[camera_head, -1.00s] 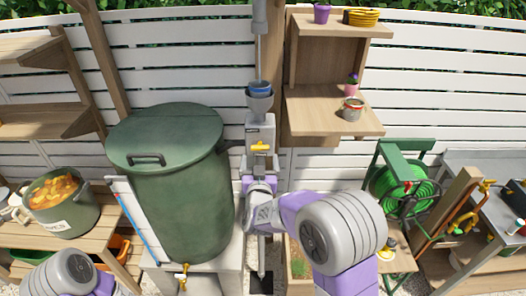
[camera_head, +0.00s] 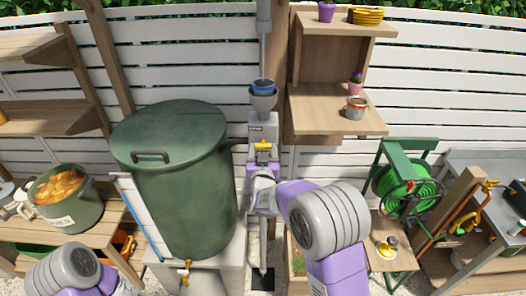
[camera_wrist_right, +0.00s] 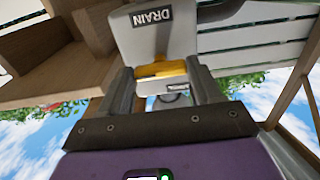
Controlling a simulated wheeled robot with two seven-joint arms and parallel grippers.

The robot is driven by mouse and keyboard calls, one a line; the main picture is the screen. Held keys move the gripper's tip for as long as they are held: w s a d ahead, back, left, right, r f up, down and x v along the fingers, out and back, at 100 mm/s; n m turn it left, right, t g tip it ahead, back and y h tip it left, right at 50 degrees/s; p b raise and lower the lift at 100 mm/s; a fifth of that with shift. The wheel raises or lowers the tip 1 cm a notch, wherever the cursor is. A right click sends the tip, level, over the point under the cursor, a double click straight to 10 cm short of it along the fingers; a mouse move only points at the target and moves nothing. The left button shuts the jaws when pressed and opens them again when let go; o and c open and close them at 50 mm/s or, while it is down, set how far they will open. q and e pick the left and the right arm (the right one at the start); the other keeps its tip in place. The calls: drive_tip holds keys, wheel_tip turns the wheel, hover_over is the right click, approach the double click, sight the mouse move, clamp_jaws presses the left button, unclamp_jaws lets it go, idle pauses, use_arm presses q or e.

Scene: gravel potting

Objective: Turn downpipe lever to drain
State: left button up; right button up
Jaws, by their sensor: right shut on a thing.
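The downpipe lever is yellow (camera_head: 263,146) and sits on the front of a grey diverter box (camera_head: 262,129) below the downpipe. The fingers hide the lever's ends. My left arm shows at the bottom left, but its gripper is out of view.
A green lidded water barrel (camera_head: 180,190) stands close left of the diverter. A wooden shelf (camera_head: 335,112) with a small tin (camera_head: 355,109) is to the right above my arm. A green hose reel (camera_head: 398,185) stands further right. A dark drain opening (camera_head: 262,280) is below.

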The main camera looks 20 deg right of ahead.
drive_tip(key=shift+c, duration=0.6)
drive_tip(key=shift+f+m+b, duration=0.1)
drive_tip(key=shift+m+b, duration=0.3)
drive_tip(key=shift+b, duration=0.35)
drive_tip(key=m+b, duration=1.1)
drive_tip(key=b, duration=0.2)
drive_tip(key=m+b, duration=0.3)
drive_tip(key=shift+m, duration=0.3)
drive_tip(key=shift+m+b, duration=1)
drive_tip(key=shift+m, duration=0.3)
drive_tip(key=o, duration=1.1)
drive_tip(key=shift+c, duration=0.2)
